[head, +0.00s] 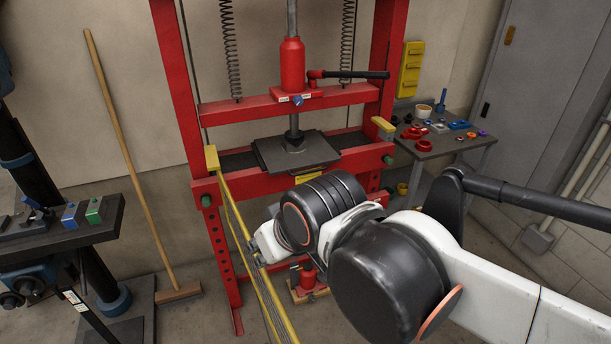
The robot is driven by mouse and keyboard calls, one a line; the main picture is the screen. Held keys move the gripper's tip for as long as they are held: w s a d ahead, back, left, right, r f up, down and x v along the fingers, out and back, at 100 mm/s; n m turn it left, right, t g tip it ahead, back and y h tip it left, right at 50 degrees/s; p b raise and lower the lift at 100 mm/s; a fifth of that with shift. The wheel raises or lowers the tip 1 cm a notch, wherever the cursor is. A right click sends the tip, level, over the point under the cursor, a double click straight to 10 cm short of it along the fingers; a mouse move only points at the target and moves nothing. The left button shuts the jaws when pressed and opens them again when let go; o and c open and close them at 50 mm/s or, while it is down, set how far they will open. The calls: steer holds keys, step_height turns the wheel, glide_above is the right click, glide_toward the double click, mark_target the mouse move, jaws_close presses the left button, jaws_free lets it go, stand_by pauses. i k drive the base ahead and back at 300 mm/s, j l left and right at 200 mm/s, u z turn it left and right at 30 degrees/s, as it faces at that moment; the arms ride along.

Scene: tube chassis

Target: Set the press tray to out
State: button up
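The red press stands at the back centre. A dark flat plate (292,151), which looks like the press tray, lies across its bed under the ram (295,125). A yellow label (309,178) shows below its front edge. I cannot tell how far the plate is slid out. My arm reaches in from the right, and my gripper (262,249) is at its far end, in front of and below the plate, apart from it in the picture. My wrist hides most of the gripper, so its fingers do not show clearly.
A yellow-framed panel (246,241), seen nearly edge-on, runs forward from the press's left side, close to my gripper. A side table (437,148) with small parts stands right. A broom (130,150) leans left, beside a dark machine table (62,233). A red jack (308,277) is below.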

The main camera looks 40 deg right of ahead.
mark_target(277, 162)
steer(key=i+l, duration=0.15)
steer(key=l, duration=0.2)
steer(key=i+l, duration=0.15)
steer(key=l, duration=0.25)
steer(key=i+l, duration=0.1)
steer(key=l, duration=0.25)
steer(key=i, duration=0.1)
